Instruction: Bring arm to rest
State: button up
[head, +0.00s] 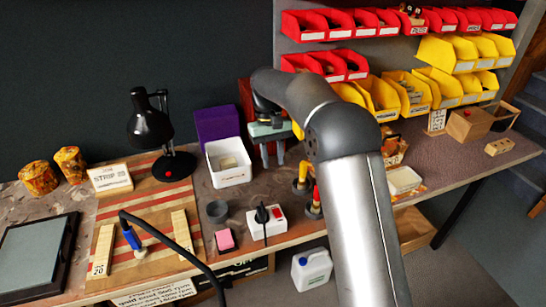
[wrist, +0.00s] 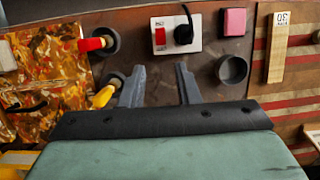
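My gripper (head: 272,160) hangs over the back middle of the bench in the head view, between the white bin and the screwdrivers, with its fingers pointing down. In the wrist view my gripper (wrist: 159,78) shows two grey fingers spread apart with nothing between them. It is open and empty. My arm (head: 345,135) reaches up from the lower right, bends at the elbow and comes down to the gripper. It hides part of the bench and some bins behind it.
A white bin (head: 228,170), grey cup (head: 217,211), pink block (head: 225,240) and white switch box (head: 262,228) with a black plug stand near my gripper. Handled tools (wrist: 97,44) stand close by. A black lamp (head: 152,128) is at left. Red bins (head: 305,25) and yellow bins (head: 382,99) line the back.

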jog(key=s+d+r+m+t, duration=0.1)
jog(key=s+d+r, duration=0.3)
jog(key=s+d, duration=0.25)
jog(key=s+d+f+m, duration=0.1)
jog(key=s+d, duration=0.2)
jog(key=s, duration=0.6)
jog(key=s+d+f+m+t, duration=0.1)
jog(key=s+d, duration=0.3)
jog(key=s, duration=0.5)
jog(key=s+d+f+m+t+y, duration=0.1)
jog(key=s+d+f, duration=0.1)
jog(key=s, duration=0.6)
jog(key=shift+s+d+f, duration=0.25)
jog(key=shift+s+d, duration=0.15)
jog(key=shift+d, duration=0.4)
